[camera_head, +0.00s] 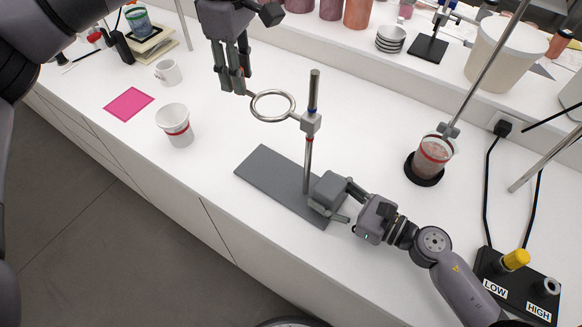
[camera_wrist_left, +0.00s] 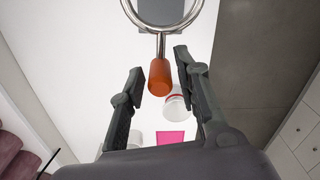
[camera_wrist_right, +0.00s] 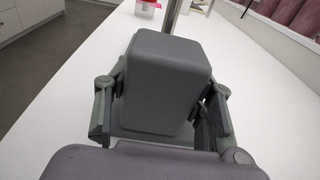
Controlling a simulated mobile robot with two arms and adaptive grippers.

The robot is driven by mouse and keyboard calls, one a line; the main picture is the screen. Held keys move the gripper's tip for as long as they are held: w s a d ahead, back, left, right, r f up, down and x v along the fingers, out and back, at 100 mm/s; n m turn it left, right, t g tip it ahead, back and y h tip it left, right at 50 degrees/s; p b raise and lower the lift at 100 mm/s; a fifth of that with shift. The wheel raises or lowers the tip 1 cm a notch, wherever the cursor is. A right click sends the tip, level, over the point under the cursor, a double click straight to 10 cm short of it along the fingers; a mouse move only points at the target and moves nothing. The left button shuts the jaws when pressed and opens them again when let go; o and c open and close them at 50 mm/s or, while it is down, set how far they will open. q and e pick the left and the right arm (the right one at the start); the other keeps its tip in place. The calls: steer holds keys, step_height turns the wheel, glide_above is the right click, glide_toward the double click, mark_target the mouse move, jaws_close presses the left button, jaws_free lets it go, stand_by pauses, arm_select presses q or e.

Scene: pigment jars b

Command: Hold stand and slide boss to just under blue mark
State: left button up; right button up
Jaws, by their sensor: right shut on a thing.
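The stand has a grey base plate (camera_head: 275,178) and an upright metal rod (camera_head: 307,170). The boss (camera_head: 311,123) is on the rod just below the blue mark (camera_head: 313,97), with a red mark (camera_head: 309,139) below it. The boss carries a ring (camera_head: 273,105) on an arm. An orange handle (camera_wrist_left: 160,77) extends from the ring. My left gripper (camera_head: 236,89) is open, its fingers on either side of the handle, with gaps visible. My right gripper (camera_head: 342,203) is shut on the grey block (camera_wrist_right: 165,85) at the base plate's right end.
A white cup with a red band (camera_head: 175,125), a pink mat (camera_head: 129,104) and a mug (camera_head: 168,72) stand left of the stand. A jar (camera_head: 433,155) is clamped at the right. A LOW/HIGH box (camera_head: 515,285) sits lower right. The bench's front edge is close to the plate.

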arm_select(q)
steer(key=shift+o, duration=0.7)
arm_select(e)
steer(key=shift+f, duration=0.35)
arm_select(q)
step_height(320, 180, up, 12)
steer(key=shift+s+a, duration=0.1)
arm_select(e)
steer(key=o, duration=1.5)
steer(key=shift+w+d+r, duration=0.1)
steer(key=shift+o, duration=0.5)
steer(key=shift+r, duration=0.1)
